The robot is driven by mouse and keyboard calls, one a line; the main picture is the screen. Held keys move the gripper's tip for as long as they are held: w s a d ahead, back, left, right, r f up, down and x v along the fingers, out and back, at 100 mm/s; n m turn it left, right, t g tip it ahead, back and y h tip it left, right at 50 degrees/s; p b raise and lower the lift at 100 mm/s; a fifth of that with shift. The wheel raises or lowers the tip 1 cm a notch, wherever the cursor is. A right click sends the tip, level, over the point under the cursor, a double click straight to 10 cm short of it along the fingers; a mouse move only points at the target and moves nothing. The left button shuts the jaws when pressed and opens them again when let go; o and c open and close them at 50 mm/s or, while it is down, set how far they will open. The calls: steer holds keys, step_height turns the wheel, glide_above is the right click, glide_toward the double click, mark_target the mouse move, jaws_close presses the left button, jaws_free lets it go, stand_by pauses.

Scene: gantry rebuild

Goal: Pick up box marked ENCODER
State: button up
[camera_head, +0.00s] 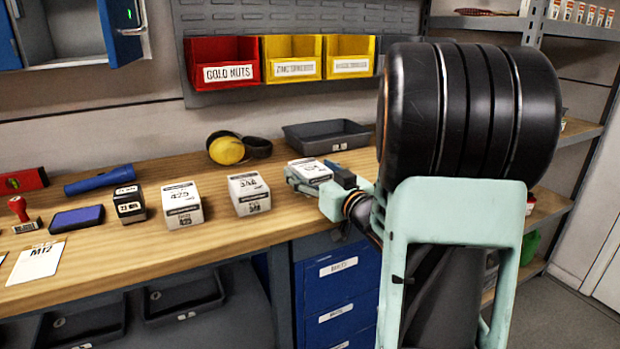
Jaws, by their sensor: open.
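Several small boxes stand on the wooden workbench (225,222). A white box (184,205) reads about 425, and another white box (249,194) to its right reads about 344. A third white box (308,167) is at my gripper, partly hidden by it. A small dark box (129,204) with a white label is at the left. I cannot read ENCODER on any of them. My gripper (314,183) is open, low over the bench edge, with its fingers close to the third box. I cannot tell whether they touch it or stand around it.
A dark tray (326,137) and yellow ear muffs (228,150) lie behind the boxes. A blue flashlight (100,179), a stamp (22,212) and a blue ink pad (76,219) are at left. Red and yellow bins (222,74) hang above. My arm hides the bench's right end.

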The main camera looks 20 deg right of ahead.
steer(key=c, duration=1.5)
steer(key=shift+o, duration=0.2)
steer(key=shift+r, duration=0.1)
